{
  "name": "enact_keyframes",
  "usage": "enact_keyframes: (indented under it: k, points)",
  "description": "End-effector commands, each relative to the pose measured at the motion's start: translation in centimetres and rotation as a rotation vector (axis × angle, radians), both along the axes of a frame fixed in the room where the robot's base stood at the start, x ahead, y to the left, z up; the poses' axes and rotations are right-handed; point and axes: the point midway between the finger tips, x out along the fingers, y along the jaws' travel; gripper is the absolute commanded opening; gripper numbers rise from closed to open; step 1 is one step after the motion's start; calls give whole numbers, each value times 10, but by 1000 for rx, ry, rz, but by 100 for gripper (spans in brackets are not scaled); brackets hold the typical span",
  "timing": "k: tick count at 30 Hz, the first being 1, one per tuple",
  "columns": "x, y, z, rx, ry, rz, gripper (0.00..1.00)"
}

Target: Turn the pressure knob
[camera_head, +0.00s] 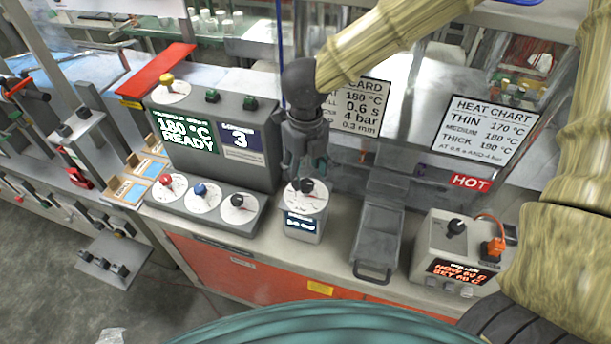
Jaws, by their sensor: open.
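A small grey box with a white round dial on its top and a dark display on its front stands at the middle of the bench. A black knob (306,186) sits on this dial (304,200); it is the likely pressure knob, but its label is too small to read. My gripper (305,172) points down just above the dial, its open fingers close over the knob. I cannot tell whether they touch it. My gripper partly covers the back of the dial.
Left stands a grey control box (215,140) with red, blue and black knobs on dials. Right are a metal tray (378,235) with a handle and a heater box (455,250) with an orange plug. A job card and a heat chart (487,130) stand behind.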

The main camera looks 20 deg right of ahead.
Motion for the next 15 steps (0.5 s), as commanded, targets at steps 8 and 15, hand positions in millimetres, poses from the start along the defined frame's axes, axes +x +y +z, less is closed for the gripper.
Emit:
enact_keyframes:
  k: [8,15]
  points:
    - [0,-1,-28,0,1,0,54]
    - [0,-1,-35,0,0,0,54]
